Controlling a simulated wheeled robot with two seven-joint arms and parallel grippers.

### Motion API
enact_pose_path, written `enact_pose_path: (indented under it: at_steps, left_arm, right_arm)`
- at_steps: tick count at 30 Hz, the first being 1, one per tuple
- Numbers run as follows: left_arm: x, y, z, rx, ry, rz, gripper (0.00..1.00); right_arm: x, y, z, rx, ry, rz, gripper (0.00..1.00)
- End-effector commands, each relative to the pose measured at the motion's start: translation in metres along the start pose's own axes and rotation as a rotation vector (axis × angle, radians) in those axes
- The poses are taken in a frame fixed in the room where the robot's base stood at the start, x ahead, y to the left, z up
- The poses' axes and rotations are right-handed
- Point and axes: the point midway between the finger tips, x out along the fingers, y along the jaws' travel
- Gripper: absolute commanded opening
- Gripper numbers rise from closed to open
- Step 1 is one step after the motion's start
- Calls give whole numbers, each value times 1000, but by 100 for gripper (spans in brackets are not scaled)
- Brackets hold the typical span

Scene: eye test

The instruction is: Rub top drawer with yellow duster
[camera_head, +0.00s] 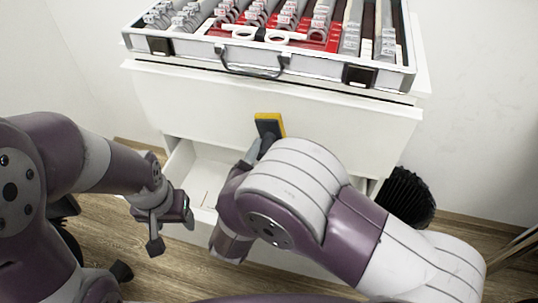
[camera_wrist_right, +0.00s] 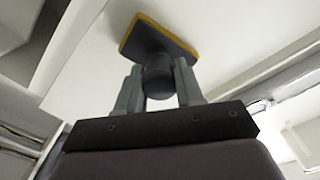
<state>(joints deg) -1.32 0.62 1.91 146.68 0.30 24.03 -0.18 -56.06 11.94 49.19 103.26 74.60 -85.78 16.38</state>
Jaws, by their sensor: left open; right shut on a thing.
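The duster (camera_head: 269,124), a dark block with a yellow edge, is against or very near the white top drawer front (camera_head: 340,122); I cannot tell if they touch. My right gripper (camera_head: 258,148) is shut on the duster's dark round handle, mostly hidden behind my right arm in the head view. In the right wrist view, the fingers (camera_wrist_right: 159,88) grip the handle, with the duster's plate (camera_wrist_right: 152,40) beyond them, facing the white panel. My left gripper (camera_head: 172,232) is open and empty, at the lower left, in front of the cabinet.
An open case (camera_head: 200,52) with rows of lenses in it stands on the cabinet top, its handle hanging over the front edge. A lower drawer (camera_head: 180,163) is pulled out below the top one. A black bristly object (camera_head: 407,197) stands on the wooden floor at right.

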Motion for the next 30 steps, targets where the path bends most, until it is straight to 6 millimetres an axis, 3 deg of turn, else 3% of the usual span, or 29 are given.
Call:
enact_pose_path:
  at_steps: [5,19,30]
  left_arm:
    - [-1,0,0,0,0,0,62]
    - [-8,0,-1,0,0,0,62]
    - [-10,0,-1,0,0,0,62]
  right_arm:
    - [0,-4,-1,8,1,-6,0]
    - [-57,-2,-1,4,0,-5,0]
    - [-63,-2,-1,3,0,-3,0]
